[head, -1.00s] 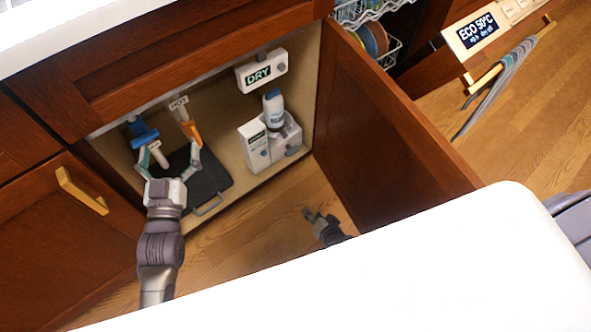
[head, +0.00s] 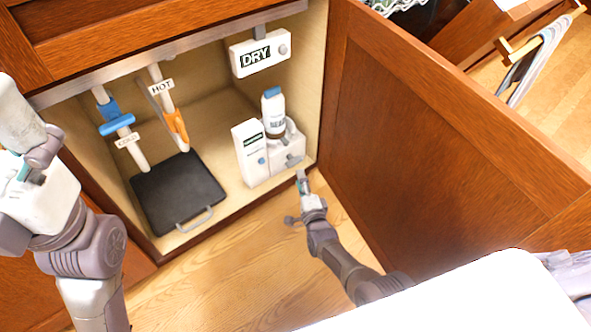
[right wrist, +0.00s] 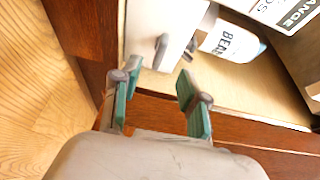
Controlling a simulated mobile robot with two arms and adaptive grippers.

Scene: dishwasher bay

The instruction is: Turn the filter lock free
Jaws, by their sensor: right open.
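The filter unit appears to be the white housing (head: 288,147) at the right of the open cabinet floor. A small grey lever (head: 294,161) on its front looks like the lock; it also shows in the right wrist view (right wrist: 161,50). My right gripper (head: 297,198) is just in front of and below the lever, open and empty. In the right wrist view its green-padded fingers (right wrist: 157,88) are spread, with the lever beyond the tips and apart from them. My left gripper (head: 30,205) is at the left edge, partly cut off; its jaw state is unclear.
A white bottle (head: 274,118) stands in the unit beside a white box (head: 250,155). A DRY panel (head: 260,54) hangs above. COLD and HOT pipes (head: 165,92) and a black tray (head: 180,192) are at left. The open cabinet door (head: 420,140) bounds the right side.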

